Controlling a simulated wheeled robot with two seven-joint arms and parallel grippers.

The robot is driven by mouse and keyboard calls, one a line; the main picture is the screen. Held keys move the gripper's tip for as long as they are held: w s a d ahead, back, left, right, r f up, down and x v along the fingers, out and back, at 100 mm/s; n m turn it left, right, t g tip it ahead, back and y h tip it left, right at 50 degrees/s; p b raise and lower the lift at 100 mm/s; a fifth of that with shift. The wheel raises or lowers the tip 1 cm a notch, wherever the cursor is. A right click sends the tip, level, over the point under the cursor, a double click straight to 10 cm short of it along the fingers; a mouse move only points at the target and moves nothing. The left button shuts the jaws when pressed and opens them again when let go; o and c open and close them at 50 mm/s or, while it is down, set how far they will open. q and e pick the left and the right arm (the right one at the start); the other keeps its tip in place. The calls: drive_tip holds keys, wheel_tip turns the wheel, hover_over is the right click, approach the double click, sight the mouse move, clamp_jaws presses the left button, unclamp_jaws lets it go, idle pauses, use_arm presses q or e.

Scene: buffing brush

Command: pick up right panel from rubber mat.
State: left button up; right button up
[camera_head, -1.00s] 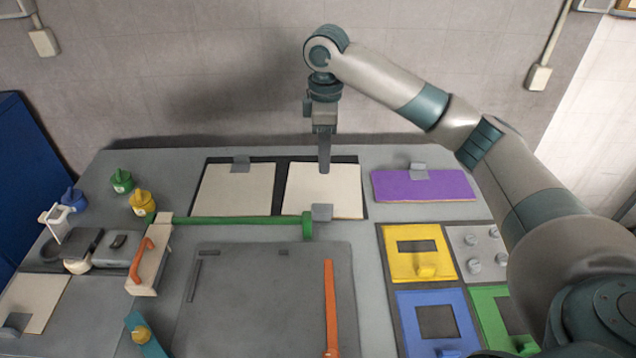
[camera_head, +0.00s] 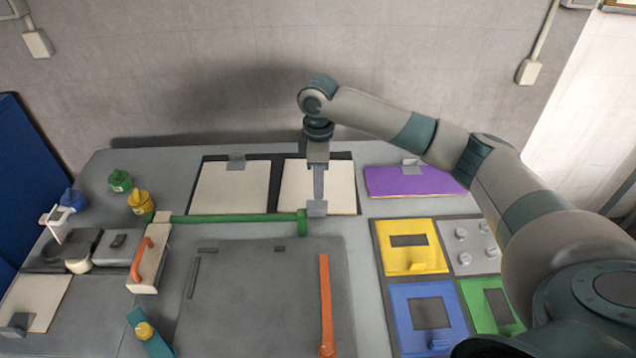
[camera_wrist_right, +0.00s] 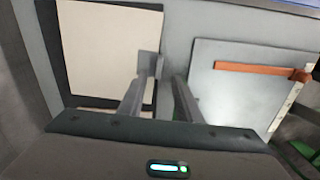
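The right panel (camera_head: 335,182) is a cream square lying on the right half of the black rubber mat (camera_head: 278,179). Its grey handle (camera_head: 317,208) stands at the front edge. My right gripper (camera_head: 318,196) points down over the panel's front part, with its tips at or just above the handle. In the right wrist view, the panel (camera_wrist_right: 105,45) is at left, and the handle (camera_wrist_right: 149,65) is close to one fingertip. The two fingers of the right gripper (camera_wrist_right: 168,76) are apart with a gap between them. Contact with the handle cannot be told. My left gripper is not in view.
Another cream panel (camera_head: 230,188) lies on the mat's left half. A green bar (camera_head: 235,217) runs just in front, ending near the handle. A purple block (camera_head: 415,182) is to the right. A grey board (camera_head: 265,300) with an orange strip (camera_head: 326,305) lies nearer.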

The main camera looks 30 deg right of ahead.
sight(317, 207)
drive_tip(key=shift+f+p, duration=0.3)
drive_tip(key=shift+f, duration=1.25)
drive_tip(key=shift+a+f+p, duration=0.1)
drive_tip(key=shift+f+p, duration=0.4)
drive_tip(key=shift+p, duration=0.05)
wheel_tip(317, 207, down, 3)
drive_tip(key=shift+w+a+f+p, duration=0.1)
drive_tip(key=shift+w+p, duration=0.05)
drive_tip(key=shift+p, duration=0.55)
drive_tip(key=shift+f, duration=0.5)
clamp_jaws()
